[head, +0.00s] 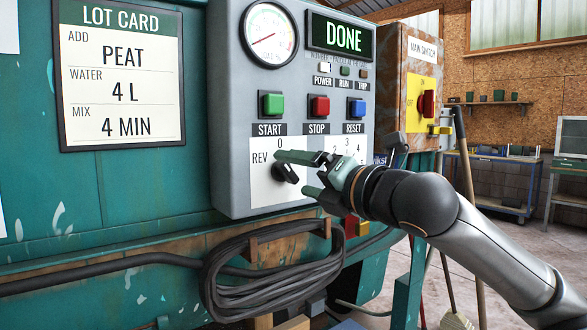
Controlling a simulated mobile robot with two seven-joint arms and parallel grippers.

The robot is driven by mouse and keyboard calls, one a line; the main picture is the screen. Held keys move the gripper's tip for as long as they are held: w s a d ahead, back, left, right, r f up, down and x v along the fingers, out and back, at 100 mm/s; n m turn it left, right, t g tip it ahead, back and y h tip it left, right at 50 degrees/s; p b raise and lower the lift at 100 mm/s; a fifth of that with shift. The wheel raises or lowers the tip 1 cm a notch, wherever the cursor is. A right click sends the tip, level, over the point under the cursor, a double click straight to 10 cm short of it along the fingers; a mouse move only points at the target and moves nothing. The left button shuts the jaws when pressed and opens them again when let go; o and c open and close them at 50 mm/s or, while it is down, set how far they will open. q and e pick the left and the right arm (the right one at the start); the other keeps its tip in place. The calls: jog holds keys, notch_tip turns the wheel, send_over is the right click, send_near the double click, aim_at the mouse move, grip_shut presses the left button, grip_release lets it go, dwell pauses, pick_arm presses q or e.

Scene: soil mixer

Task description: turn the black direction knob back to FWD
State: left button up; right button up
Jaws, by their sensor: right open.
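The black direction knob (286,173) sits low on the left of the grey control panel (228,120), on a white label plate. "REV" and "0" show beside and above it; any FWD mark is hidden behind my gripper. The knob's pointer looks tilted, with its upper end to the left. My right gripper (292,174) comes in from the right with its green fingers apart. One finger is above the knob and one below it in the picture. I cannot tell whether either touches it. My left gripper is not in view.
Green START (272,105), red STOP (319,106) and blue RESET (357,108) buttons sit just above. The display (342,36) reads DONE. A main switch box (404,85) stands at right. A coiled black cable (270,275) hangs below the panel.

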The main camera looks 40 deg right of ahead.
jog(key=shift+w+d, duration=0.15)
jog(key=shift+w, duration=0.9)
jog(key=c, duration=1.4)
jog(key=shift+o, duration=0.2)
